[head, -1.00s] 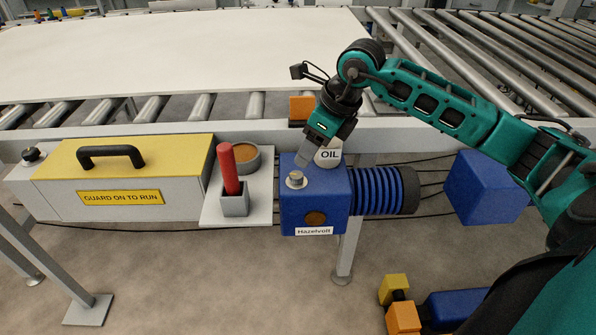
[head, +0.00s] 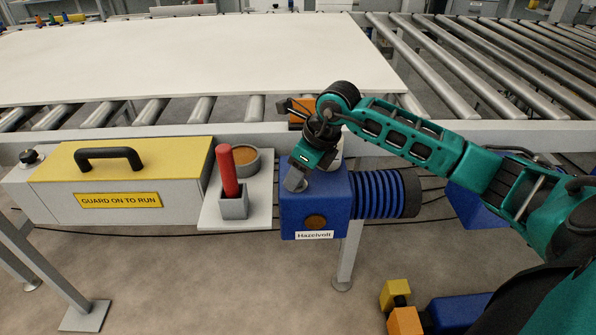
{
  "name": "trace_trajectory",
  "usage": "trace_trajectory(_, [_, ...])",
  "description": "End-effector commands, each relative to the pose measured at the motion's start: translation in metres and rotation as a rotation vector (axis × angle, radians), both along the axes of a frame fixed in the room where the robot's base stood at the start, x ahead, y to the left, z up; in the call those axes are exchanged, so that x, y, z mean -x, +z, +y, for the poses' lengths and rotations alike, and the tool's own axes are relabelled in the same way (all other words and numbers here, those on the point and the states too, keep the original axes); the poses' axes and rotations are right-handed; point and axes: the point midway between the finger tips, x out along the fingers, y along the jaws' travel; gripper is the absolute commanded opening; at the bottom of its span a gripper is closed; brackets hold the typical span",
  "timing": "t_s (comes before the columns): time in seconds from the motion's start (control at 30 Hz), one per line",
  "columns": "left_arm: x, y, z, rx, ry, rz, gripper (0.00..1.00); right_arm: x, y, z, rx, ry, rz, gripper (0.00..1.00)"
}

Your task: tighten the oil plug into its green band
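The blue gearbox housing (head: 315,208), labelled Hazelvolt, sits below the conveyor edge. My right gripper (head: 294,184) points down at the left part of its top, where the fingers cover the oil plug. I cannot tell whether the fingers touch or grip the plug. No green band can be made out. The white OIL container (head: 337,160) is mostly hidden behind my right gripper. My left gripper is not in view.
A ribbed blue motor (head: 378,193) joins the housing's right side. To the left, a grey shelf (head: 258,210) holds a red-handled tool (head: 228,170) in a holder and a round brown-filled dish (head: 245,158). A yellow-topped guard box (head: 125,160) stands farther left.

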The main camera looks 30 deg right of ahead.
Motion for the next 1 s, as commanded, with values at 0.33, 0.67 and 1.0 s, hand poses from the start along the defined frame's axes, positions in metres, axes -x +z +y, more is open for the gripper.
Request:
trace_trajectory(0.33, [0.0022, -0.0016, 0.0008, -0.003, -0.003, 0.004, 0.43, 0.0001, 0.0002, -0.0002, 0.000, 0.000, 0.000, 0.07])
trace_trajectory(0.67, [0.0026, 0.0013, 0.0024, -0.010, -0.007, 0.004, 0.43, 0.0005, 0.0011, 0.0002, 0.002, -0.093, 0.002, 0.01])
trace_trajectory(1.0, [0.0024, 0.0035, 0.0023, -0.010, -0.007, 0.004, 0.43, 0.0007, 0.0003, 0.0015, 0.002, -0.390, 0.001, 0.01])
